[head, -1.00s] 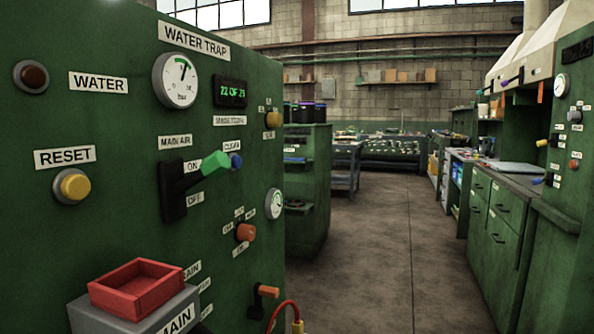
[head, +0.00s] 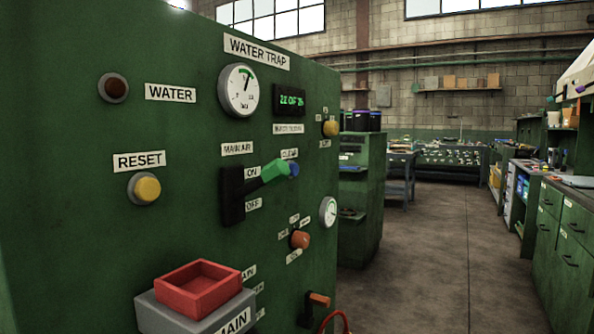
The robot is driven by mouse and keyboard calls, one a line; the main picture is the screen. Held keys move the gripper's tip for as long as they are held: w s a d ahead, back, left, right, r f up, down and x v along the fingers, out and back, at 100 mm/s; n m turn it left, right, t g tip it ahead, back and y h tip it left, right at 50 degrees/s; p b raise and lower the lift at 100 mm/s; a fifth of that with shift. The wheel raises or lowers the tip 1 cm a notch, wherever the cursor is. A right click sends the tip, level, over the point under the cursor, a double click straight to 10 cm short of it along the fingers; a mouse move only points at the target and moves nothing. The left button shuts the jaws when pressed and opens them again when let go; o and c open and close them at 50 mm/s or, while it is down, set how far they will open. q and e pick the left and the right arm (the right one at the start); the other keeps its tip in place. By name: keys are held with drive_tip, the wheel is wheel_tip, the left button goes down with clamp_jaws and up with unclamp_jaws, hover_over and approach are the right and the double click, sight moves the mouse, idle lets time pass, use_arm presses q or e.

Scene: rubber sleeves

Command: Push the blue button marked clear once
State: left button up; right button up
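The blue button (head: 294,169) is on the green water trap panel (head: 80,240), just below and right of its CLEAR label (head: 289,154). The green handle (head: 270,170) of the main air lever sticks out in front and hides part of the button's left side. Neither of my grippers shows in the head view.
A yellow reset button (head: 146,188), a gauge (head: 239,90) and a display (head: 289,100) are on the same panel. A red tray (head: 198,289) on a grey box juts out at the lower front. The floor (head: 430,250) to the right is clear.

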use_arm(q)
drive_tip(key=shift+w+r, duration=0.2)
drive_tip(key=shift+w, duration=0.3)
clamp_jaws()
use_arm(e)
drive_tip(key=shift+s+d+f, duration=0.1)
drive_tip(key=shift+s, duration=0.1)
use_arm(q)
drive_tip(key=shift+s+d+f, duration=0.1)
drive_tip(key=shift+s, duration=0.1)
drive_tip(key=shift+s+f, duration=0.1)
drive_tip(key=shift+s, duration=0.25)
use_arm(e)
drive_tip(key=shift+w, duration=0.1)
use_arm(q)
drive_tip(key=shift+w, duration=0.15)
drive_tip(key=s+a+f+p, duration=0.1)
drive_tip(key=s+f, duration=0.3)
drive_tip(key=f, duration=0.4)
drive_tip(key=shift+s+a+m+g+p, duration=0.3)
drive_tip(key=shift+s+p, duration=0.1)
drive_tip(key=shift+p, duration=0.35)
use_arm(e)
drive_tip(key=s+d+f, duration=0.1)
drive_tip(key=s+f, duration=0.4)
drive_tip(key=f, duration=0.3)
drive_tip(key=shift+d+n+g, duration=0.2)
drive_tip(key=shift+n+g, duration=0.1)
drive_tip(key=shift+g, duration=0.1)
